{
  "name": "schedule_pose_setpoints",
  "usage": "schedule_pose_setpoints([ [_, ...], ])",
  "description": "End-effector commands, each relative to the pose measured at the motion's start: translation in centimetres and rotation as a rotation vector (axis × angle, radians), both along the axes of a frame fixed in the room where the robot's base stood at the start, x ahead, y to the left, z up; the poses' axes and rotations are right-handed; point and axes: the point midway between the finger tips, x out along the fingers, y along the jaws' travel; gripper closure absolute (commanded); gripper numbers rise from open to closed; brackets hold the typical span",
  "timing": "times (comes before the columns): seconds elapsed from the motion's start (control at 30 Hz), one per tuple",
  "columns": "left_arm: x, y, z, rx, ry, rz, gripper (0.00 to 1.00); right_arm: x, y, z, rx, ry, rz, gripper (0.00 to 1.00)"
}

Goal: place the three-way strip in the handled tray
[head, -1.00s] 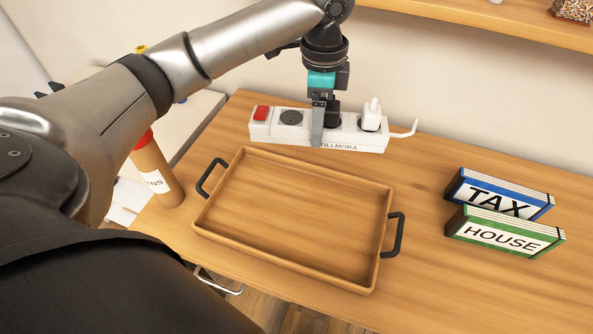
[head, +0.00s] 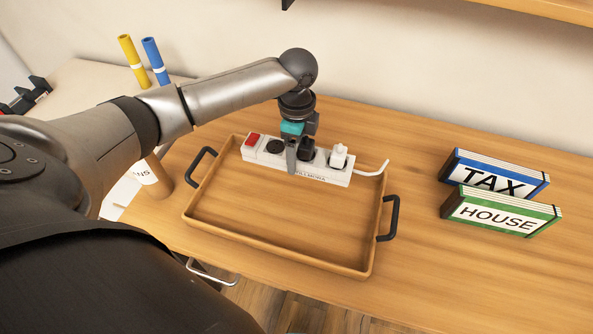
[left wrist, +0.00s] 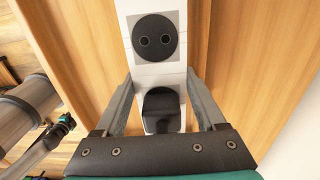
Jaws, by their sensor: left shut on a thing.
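The three-way strip (head: 322,173) is white, with a red switch at its left end, a black plug and a white plug in it, and a white cord at its right end. My left gripper (head: 293,165) is shut on the strip near its middle; the fingers straddle its sides in the left wrist view (left wrist: 160,85). The handled tray (head: 280,257) is wooden with two black handles. The strip is over the tray's back part and hides much of its back rim. I cannot tell whether it touches the tray.
The tray's front and middle are empty. Two binders, TAX (head: 495,180) and HOUSE (head: 500,212), stand to the right on the desk. A brown tube (head: 153,178) stands left of the tray. Yellow (head: 133,62) and blue (head: 155,62) tubes stand at the back left.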

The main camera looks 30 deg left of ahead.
Motion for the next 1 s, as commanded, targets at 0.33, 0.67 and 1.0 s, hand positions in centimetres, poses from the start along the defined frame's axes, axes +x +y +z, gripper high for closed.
schedule_pose_setpoints([
  [0.33,0.0,0.0,-3.0,-0.001,-0.001,0.001,1.00,0.0,0.1,-0.8,0.002,0.000,0.000,0.50],
  [0.67,0.1,0.0,-6.0,-0.001,-0.004,0.000,1.00,0.0,0.1,-1.5,0.002,0.000,0.001,0.50],
  [1.0,0.0,0.0,-6.3,0.000,-0.001,0.000,0.21,0.0,0.1,-1.5,0.001,0.000,0.000,0.50],
])
